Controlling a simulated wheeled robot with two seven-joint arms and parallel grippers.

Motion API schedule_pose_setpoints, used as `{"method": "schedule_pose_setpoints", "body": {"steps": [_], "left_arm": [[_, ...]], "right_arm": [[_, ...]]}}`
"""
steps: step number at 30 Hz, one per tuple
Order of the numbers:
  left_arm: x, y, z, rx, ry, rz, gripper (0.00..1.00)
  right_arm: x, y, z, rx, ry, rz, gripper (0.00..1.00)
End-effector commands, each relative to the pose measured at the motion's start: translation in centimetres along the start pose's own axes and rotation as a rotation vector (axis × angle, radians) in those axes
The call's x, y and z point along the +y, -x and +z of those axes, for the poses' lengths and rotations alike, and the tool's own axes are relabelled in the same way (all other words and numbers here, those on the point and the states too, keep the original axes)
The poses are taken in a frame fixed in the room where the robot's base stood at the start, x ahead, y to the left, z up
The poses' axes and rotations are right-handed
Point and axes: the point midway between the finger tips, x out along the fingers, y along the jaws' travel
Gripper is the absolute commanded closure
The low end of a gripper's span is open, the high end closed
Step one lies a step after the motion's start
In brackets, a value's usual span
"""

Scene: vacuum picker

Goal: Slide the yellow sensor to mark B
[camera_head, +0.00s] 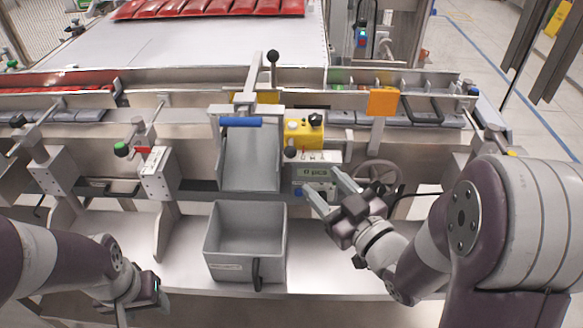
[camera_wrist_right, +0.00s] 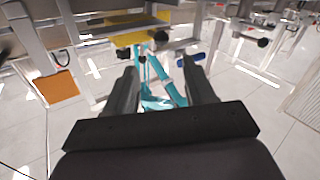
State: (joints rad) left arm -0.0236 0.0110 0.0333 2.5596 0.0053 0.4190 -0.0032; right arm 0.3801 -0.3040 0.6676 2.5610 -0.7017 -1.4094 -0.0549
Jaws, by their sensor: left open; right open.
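The yellow sensor (camera_head: 304,134) sits on the machine's front, right of the blue-handled chute, with a black knob on top. A white strip (camera_head: 318,156) with small red marks runs just below it; its letters are too small to read, so I cannot tell which is mark B. My right gripper (camera_head: 323,182) is open and empty, its fingertips below and a little right of the sensor, in front of the display. In the right wrist view the open fingers (camera_wrist_right: 163,68) point toward a yellow part (camera_wrist_right: 130,40), likely the sensor. My left gripper (camera_head: 140,292) is low at the left, its fingers unclear.
A grey bin (camera_head: 246,265) stands below the chute (camera_head: 250,163) with its blue handle (camera_head: 241,122). A display reading 0 pcs (camera_head: 314,173) lies behind my right fingers. A handwheel (camera_head: 377,175) and an orange plate (camera_head: 383,102) are to the right.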

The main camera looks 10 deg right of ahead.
Motion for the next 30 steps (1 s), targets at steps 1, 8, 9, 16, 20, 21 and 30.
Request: {"method": "schedule_pose_setpoints", "body": {"steps": [1,8,9,16,20,21,30], "left_arm": [[0.0,-1.2,0.2,-0.002,0.0,0.0,0.42],[0.0,-0.9,0.1,0.0,0.0,0.0,0.42],[0.0,-0.8,0.1,0.0,0.0,0.0,0.42],[0.0,-0.8,0.1,0.0,0.0,0.0,0.42],[0.0,-0.8,0.1,-0.001,0.0,0.0,0.42],[0.0,-0.8,0.1,0.0,0.0,0.0,0.42],[0.0,-0.8,0.1,-0.001,0.0,0.0,0.42]], "right_arm": [[-0.3,-1.4,0.8,-0.002,-0.001,-0.01,0.46],[-0.1,-7.1,0.2,-0.003,-0.001,-0.003,0.46],[-0.1,-7.8,0.2,-0.004,-0.002,-0.003,0.46],[0.0,-9.7,0.3,-0.005,-0.002,0.0,0.46],[0.0,-9.9,0.3,-0.005,-0.001,0.001,0.46],[0.0,-9.9,0.3,-0.005,-0.001,0.001,0.46],[0.0,-9.8,0.3,-0.006,-0.001,0.001,1.0]]}}
